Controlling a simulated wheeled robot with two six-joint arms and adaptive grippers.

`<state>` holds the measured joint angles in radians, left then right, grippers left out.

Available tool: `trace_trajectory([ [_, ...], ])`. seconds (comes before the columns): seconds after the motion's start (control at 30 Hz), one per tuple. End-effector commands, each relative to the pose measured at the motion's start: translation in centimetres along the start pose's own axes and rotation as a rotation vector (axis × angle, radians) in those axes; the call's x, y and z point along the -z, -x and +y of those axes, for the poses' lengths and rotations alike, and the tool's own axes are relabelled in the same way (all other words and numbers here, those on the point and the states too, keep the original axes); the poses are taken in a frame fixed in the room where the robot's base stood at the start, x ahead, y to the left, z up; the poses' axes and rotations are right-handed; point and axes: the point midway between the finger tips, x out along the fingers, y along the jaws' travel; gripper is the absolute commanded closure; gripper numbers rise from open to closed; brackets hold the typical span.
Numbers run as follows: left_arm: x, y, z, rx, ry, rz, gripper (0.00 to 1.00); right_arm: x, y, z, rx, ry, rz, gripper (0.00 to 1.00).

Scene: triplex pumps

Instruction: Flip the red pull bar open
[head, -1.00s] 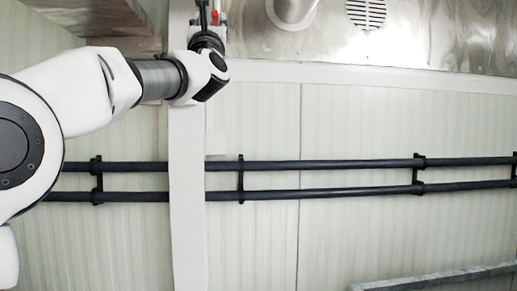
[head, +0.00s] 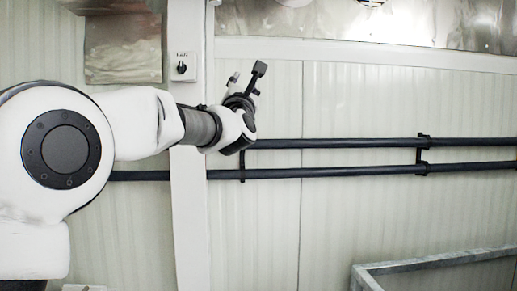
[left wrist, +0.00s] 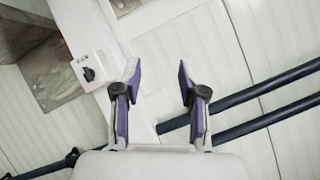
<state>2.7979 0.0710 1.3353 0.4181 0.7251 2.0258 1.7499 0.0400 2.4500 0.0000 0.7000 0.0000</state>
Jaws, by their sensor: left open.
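No red pull bar shows in either view now. My left gripper (head: 246,76) is in the middle of the head view, in front of the pale panelled wall, its fingers pointing up. In the left wrist view, my left gripper (left wrist: 159,78) is open, with its two purple-lined fingers apart and nothing between them. A small white switch box with a black knob (head: 182,67) is on the white post, left of the gripper. The switch box also shows in the left wrist view (left wrist: 88,67). My right gripper is not in view.
Two dark horizontal pipes (head: 340,143) run along the wall behind and right of my left gripper. A white vertical post (head: 188,220) stands behind my arm. A grey metal frame (head: 440,261) is at lower right. The wall between has free room.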

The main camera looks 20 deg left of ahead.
Motion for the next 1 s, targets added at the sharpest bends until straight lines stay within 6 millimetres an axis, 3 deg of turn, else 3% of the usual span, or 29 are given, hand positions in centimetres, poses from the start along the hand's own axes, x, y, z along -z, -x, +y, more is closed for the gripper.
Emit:
trace_trajectory([
  [0.6,10.3,3.2,-9.6,0.183,-0.306,0.108,0.58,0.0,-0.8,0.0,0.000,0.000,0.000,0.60],
  [0.8,11.6,3.8,-10.8,0.210,-0.349,0.119,0.58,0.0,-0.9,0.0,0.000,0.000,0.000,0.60],
  [1.0,11.6,3.9,-10.8,0.212,-0.352,0.120,0.58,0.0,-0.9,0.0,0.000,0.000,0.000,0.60],
])
